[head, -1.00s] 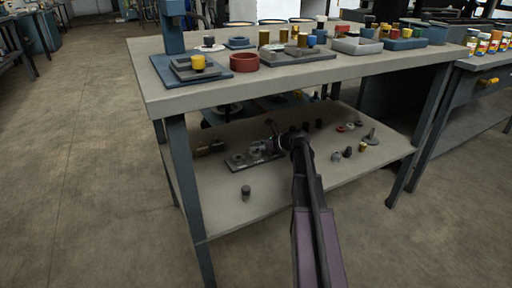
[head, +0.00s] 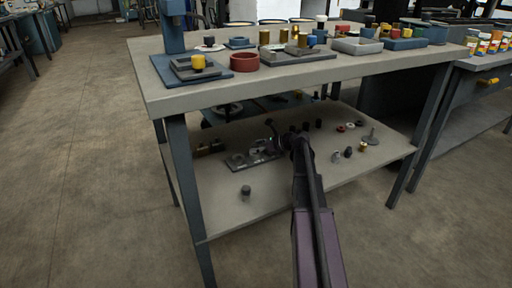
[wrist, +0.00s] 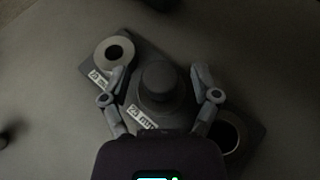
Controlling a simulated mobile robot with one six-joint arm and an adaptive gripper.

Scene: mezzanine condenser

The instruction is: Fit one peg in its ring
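A dark plate (wrist: 136,38) with a row of rings lies on the lower shelf; it also shows in the head view (head: 236,168). In the wrist view a pale ring (wrist: 98,51) with an empty dark hole is at upper left, and another ring (wrist: 237,128) is at lower right, partly covered by my gripper. A dark round peg (wrist: 159,79) stands upright at the middle ring position; its depth there cannot be told. My gripper (wrist: 160,77) is open, with a finger on each side of the peg and a visible gap to both sides. It also shows in the head view (head: 276,142).
A loose grey peg (head: 245,191) stands on the shelf (head: 225,208) in front of the plate. Several more pegs and rings stand to the right, with a golden peg (head: 363,147) among them. The upper table top (head: 190,98) overhangs the shelf, and table legs (head: 190,190) bound it.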

